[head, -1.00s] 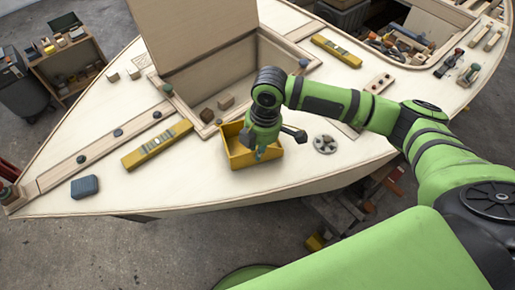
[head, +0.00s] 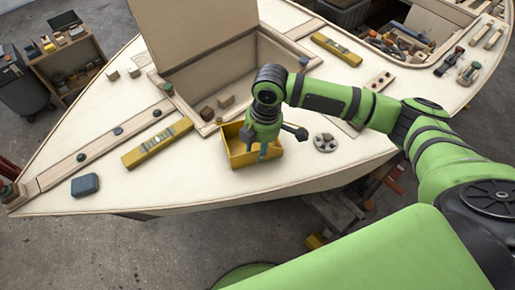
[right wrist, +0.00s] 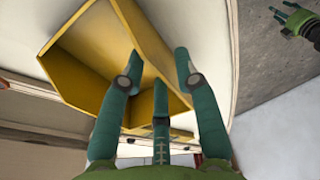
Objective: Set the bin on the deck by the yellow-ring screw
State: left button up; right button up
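The yellow bin (head: 237,158) stands open-topped on the pale deck (head: 200,185), just in front of the hatch opening. My right gripper (head: 264,153) points down over the bin's right part. In the right wrist view the bin (right wrist: 85,62) fills the upper left, and the teal fingers of my right gripper (right wrist: 160,75) are spread apart near its wall. I cannot tell whether they touch it. My left gripper (right wrist: 283,12) shows small at the top right of that view, its fingers apart and empty. I cannot make out a yellow ring on any screw.
A grey holed disc (head: 326,143) lies right of the bin. A yellow level (head: 157,143) and a blue-grey block (head: 85,185) lie to the left. Behind are the hatch with its raised lid (head: 195,40) and a tool-filled opening (head: 400,45).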

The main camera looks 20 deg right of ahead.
notch_tip(320, 180, up, 11)
jog(key=d+b, duration=0.1)
jog(key=shift+d, duration=0.15)
dwell(0.5)
